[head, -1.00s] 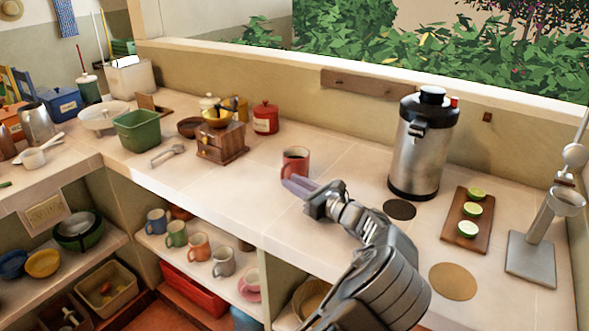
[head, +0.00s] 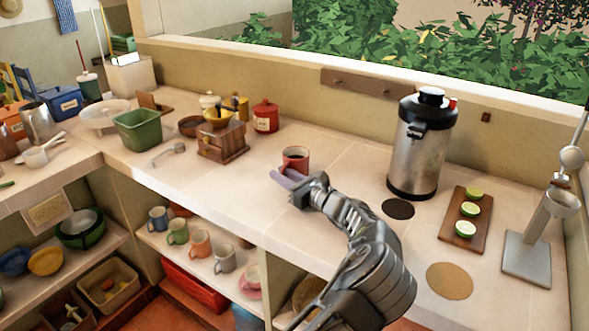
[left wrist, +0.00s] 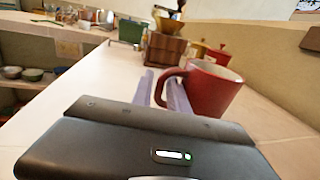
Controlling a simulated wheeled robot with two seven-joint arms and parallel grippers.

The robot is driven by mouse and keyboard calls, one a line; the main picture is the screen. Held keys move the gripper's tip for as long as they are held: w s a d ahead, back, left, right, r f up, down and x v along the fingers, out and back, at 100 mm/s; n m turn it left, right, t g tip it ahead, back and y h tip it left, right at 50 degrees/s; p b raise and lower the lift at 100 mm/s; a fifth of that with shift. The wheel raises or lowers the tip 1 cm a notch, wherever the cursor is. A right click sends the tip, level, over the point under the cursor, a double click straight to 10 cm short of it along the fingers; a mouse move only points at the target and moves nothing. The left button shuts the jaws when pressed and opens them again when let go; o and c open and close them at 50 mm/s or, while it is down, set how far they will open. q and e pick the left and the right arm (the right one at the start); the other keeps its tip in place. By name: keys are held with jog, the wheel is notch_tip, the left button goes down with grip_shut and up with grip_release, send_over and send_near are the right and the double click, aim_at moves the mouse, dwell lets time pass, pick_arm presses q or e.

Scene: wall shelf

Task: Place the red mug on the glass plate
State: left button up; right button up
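The red mug (head: 296,157), with dark contents, stands upright on the counter in the head view. It is large in the left wrist view (left wrist: 216,88), its handle turned to the left. My left gripper (head: 285,178) is at the mug's near side, low over the counter. In the left wrist view its two fingers (left wrist: 161,90) are apart, with the handle between or just beyond them. I cannot tell whether they touch it. My right gripper is not in view.
A steel dispenser (head: 421,147) stands right of the mug, with a board of lime halves (head: 455,239) farther right. A wooden grinder (head: 222,146) and red canister (head: 266,118) stand to the left. Several mugs sit on the shelf (head: 192,257) below the counter.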

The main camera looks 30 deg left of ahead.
pick_arm(q)
jog(key=shift+c, duration=0.3)
grip_shut()
jog(key=shift+r, duration=0.1)
dwell(1.0)
